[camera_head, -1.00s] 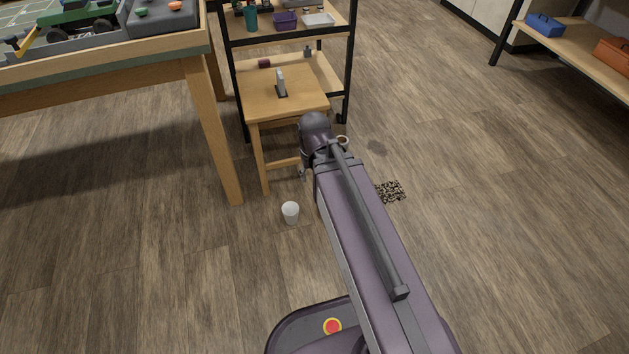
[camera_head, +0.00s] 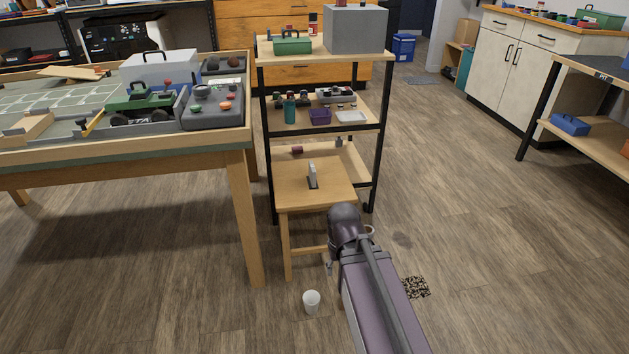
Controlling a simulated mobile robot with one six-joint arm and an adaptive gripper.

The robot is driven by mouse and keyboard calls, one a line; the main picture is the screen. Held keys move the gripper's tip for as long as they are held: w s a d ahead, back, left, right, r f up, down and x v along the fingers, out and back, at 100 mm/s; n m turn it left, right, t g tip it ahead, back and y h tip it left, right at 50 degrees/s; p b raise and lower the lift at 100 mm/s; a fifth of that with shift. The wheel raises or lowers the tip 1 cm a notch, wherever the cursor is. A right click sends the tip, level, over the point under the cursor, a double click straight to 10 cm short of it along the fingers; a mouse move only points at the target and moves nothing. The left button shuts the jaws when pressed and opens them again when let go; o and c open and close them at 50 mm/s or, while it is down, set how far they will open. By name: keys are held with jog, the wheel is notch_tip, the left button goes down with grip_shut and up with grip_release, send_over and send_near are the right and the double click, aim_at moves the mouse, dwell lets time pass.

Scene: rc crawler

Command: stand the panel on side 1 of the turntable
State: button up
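A small grey, upright, plate-like piece with a dark foot (camera_head: 312,178) stands on the wooden stool (camera_head: 335,195); it may be the panel, but it is too small to be sure. I cannot make out a turntable with numbered sides. My arm reaches forward from the bottom of the view, and its dark rounded joint is in front of the stool's front right side.
A workbench (camera_head: 240,150) with a green crawler (camera_head: 140,105) and a grey console (camera_head: 212,108) stands left. A black-framed shelf rack (camera_head: 379,150) stands behind the stool. A white cup (camera_head: 311,301) and a speckled patch (camera_head: 416,287) are on the floor. Floor to the right is open.

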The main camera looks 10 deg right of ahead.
jog(key=shift+r+p, duration=1.4)
jog(key=shift+r, duration=0.6)
